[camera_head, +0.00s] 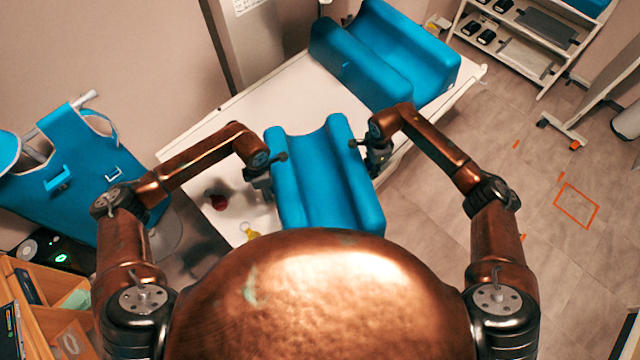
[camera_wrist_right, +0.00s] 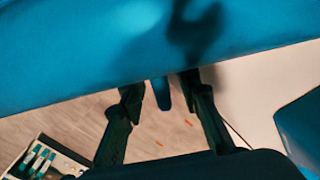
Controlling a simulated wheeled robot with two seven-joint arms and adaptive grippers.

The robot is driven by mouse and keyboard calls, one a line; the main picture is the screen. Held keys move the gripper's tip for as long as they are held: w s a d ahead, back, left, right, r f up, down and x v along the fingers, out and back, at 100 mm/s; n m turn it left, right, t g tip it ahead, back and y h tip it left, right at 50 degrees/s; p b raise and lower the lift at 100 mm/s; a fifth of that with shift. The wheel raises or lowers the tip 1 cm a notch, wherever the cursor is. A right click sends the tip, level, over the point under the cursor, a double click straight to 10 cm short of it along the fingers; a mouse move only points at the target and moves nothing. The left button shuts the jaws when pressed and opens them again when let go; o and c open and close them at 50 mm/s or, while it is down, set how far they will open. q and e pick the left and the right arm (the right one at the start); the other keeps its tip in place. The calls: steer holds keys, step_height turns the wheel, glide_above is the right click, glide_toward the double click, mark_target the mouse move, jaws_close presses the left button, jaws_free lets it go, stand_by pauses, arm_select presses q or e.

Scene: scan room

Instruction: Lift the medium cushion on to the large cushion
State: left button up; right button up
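The medium cushion (camera_head: 318,180) is blue with a grooved top and two raised sides. It is in the middle of the head view, between my grippers; its near end is hidden by my body. The large cushion (camera_head: 385,55), also blue and grooved, lies farther back to the right on the white table (camera_head: 290,100). My left gripper (camera_head: 264,180) is at the medium cushion's left side; its fingers are unclear. My right gripper (camera_wrist_right: 165,95) is at its right side, fingers apart, with a narrow blue tab (camera_wrist_right: 161,93) between them. I cannot tell whether they touch it.
A dark red object (camera_head: 216,199) and a yellow tag (camera_head: 250,230) lie on the table left of the medium cushion. A shelf rack (camera_head: 520,45) stands at the back right. The floor (camera_head: 480,130) right of the table is mostly clear.

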arm_select(q)
steer(key=shift+w+f, duration=0.25)
steer(key=shift+w, duration=0.1)
arm_select(e)
steer(key=shift+w+f, duration=0.25)
steer(key=shift+w, duration=0.1)
arm_select(q)
steer(key=shift+s+r, duration=0.15)
steer(key=shift+s, duration=0.1)
steer(key=shift+c, duration=1.2)
arm_select(e)
steer(key=shift+s+r, duration=0.15)
steer(key=shift+s, duration=0.15)
steer(key=shift+c, duration=1.2)
arm_select(q)
steer(key=shift+w, duration=0.15)
steer(key=c, duration=0.5)
arm_select(e)
steer(key=shift+w, duration=0.15)
steer(key=c, duration=0.5)
arm_select(q)
jaws_close()
arm_select(e)
jaws_close()
